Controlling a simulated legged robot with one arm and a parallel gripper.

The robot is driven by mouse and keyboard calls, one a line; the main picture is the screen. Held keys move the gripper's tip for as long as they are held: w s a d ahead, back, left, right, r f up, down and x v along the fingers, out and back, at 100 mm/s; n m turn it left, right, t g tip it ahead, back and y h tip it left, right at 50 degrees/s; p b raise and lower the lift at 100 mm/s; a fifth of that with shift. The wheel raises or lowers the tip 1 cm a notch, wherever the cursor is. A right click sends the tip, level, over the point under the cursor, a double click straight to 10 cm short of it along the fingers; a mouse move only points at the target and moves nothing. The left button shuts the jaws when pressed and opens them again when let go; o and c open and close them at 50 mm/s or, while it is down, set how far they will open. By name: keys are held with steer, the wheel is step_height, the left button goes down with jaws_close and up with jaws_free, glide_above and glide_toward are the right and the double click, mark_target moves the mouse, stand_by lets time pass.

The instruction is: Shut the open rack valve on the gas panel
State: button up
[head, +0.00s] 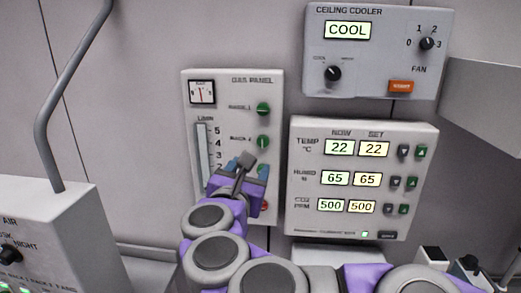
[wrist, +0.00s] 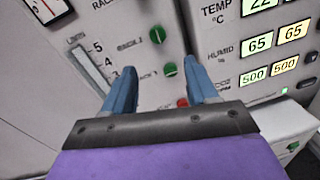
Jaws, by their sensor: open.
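The gas panel (head: 188,122) is a pale wall box with a gauge, a flow tube and a column of round green valve knobs. The top knob (head: 263,109) and second knob (head: 263,142) show in the head view; my gripper hides the lower green one. The wrist view shows two green knobs, the upper (wrist: 157,34) and the lower (wrist: 170,69), with a red button (wrist: 182,103) below. My gripper (head: 248,167) is open and empty before the panel. In the wrist view its fingertips (wrist: 160,65) frame the lower knob; contact is unclear.
A climate panel (head: 296,160) with several displays sits right of the gas panel. A ceiling cooler box (head: 378,85) is above it. A grey box with a bent pipe (head: 62,130) stands at the left. The wall left of the gas panel is bare.

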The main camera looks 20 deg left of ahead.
mark_target(262, 144)
steer(key=w, duration=0.4)
steer(key=w+a+b, duration=0.1)
steer(key=w, duration=0.7)
steer(key=shift+w+a+b, duration=0.2)
steer(key=shift+a+b, duration=0.1)
steer(key=shift+a, duration=0.05)
steer(key=shift+w+a, duration=0.1)
steer(key=shift+a, duration=0.05)
steer(key=shift+a, duration=0.15)
steer(key=c, duration=1.1)
